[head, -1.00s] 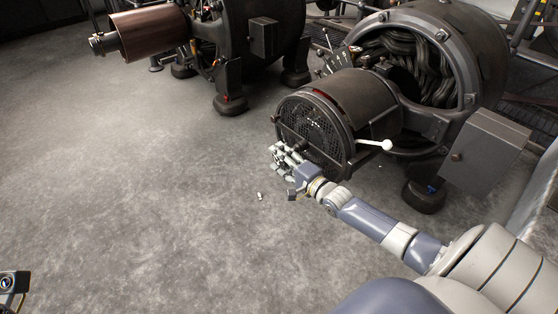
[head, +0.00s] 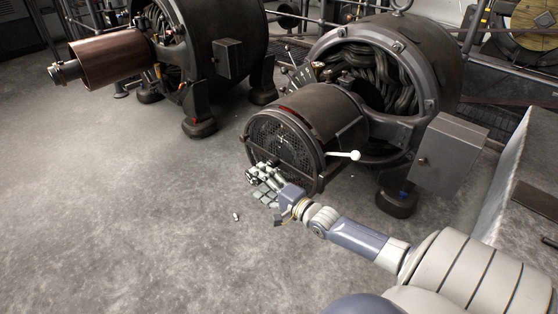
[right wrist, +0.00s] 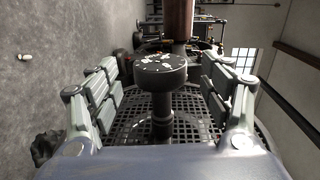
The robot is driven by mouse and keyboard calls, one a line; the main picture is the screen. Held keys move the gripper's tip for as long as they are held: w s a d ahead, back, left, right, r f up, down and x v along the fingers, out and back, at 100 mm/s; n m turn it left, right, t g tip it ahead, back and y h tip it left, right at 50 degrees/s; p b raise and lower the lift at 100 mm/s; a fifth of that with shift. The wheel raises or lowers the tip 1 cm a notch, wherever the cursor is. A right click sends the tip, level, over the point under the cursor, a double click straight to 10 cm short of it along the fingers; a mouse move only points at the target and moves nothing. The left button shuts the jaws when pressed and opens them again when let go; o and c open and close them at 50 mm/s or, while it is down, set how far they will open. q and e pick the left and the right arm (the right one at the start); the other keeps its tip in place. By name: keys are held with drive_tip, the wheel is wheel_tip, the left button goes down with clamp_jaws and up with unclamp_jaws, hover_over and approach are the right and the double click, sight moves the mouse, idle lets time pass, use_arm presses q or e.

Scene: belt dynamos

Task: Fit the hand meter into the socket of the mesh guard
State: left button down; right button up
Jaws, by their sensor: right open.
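The mesh guard (head: 273,145) is a round dark perforated cover on the front of the nearer dynamo, low at its left end. In the right wrist view its grid (right wrist: 190,125) fills the area behind the fingers. The hand meter (right wrist: 161,72) has a round black dial with white marks, on a dark stem running to the grid. Whether the stem is seated in the socket I cannot tell; the socket is hidden. My right gripper (head: 262,178) is just in front of the guard. In the wrist view its open fingers (right wrist: 165,95) stand either side of the meter, with gaps.
A white-knobbed lever (head: 345,154) sticks out beside the guard. A grey box (head: 446,156) hangs right of the dynamo. A second dynamo (head: 215,30) with a brown cylinder (head: 113,50) stands behind left. A small pale piece (head: 236,216) lies on the otherwise clear floor.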

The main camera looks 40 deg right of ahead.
drive_tip(key=s, duration=0.8)
drive_tip(key=shift+d+r, duration=0.3)
drive_tip(key=shift+d, duration=0.05)
idle(0.3)
